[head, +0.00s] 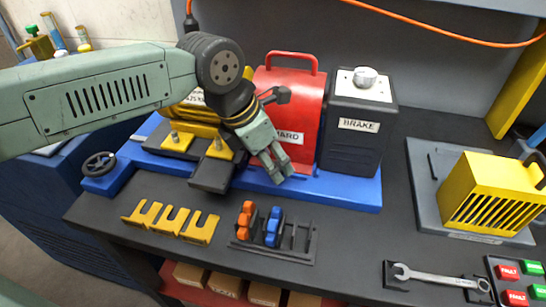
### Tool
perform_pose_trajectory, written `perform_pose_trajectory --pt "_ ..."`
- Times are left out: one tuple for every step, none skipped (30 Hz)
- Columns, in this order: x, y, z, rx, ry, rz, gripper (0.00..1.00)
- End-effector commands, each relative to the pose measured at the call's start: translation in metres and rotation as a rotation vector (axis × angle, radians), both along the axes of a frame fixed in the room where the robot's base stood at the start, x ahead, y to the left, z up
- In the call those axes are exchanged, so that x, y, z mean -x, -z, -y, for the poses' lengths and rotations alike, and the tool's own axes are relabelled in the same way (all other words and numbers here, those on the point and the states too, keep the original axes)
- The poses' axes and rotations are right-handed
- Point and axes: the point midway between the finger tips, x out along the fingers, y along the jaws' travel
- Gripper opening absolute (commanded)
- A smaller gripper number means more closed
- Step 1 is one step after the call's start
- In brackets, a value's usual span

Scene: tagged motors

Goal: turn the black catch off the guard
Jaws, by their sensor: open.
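The red guard (305,112) stands on the blue base, with a red handle on top and a white label partly hidden by my gripper. A dark catch (281,95) shows against the guard's upper left, just above my wrist. My arm hides part of it, so how it sits on the guard is hard to tell. My gripper (279,174) points down in front of the guard's lower left, below the catch. Its fingers are open with nothing visible between them. Whether they touch the guard cannot be told.
A black BRAKE box (352,140) with a silver knob stands right of the guard. A yellow motor (190,120) is partly behind my arm. In front lie yellow forks (171,222), a rack (273,246) with orange and blue pieces, and a wrench (440,277). A yellow vented housing (490,190) stands right.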

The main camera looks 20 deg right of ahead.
Motion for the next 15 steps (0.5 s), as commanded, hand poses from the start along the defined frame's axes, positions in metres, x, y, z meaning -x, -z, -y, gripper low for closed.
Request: perform_pose_trajectory --pt "0.0003 0.0035 0.002 -0.001 0.001 -0.001 0.48" --pt "0.0001 0.0055 0.0029 -0.001 0.001 -0.001 0.48" --pt "-0.0002 0.0077 0.0036 0.0 0.001 -0.001 0.48" --pt "-0.0003 0.009 0.0038 -0.001 0.001 0.0 0.48" --pt "-0.0004 0.0098 0.004 -0.001 0.001 0.0 0.48" --pt "-0.0004 0.0105 0.0043 0.0 0.002 0.001 0.48" --pt "-0.0005 0.0107 0.0044 0.0 0.002 0.001 0.48" --pt "-0.0005 0.0109 0.0045 0.0 0.002 0.001 0.48" --pt "-0.0005 0.0109 0.0045 0.0 0.001 0.0 0.48" --pt "-0.0005 0.0108 0.0045 0.0 0.001 0.0 0.48" --pt "-0.0005 0.0108 0.0045 0.0 0.001 0.0 0.48" --pt "-0.0005 0.0107 0.0045 0.0 0.001 0.0 0.48" --pt "-0.0005 0.0107 0.0045 0.0 0.001 0.0 0.47" --pt "-0.0005 0.0107 0.0045 0.001 0.001 0.001 0.45" --pt "-0.0005 0.0106 0.0045 0.001 0.001 0.001 0.42"
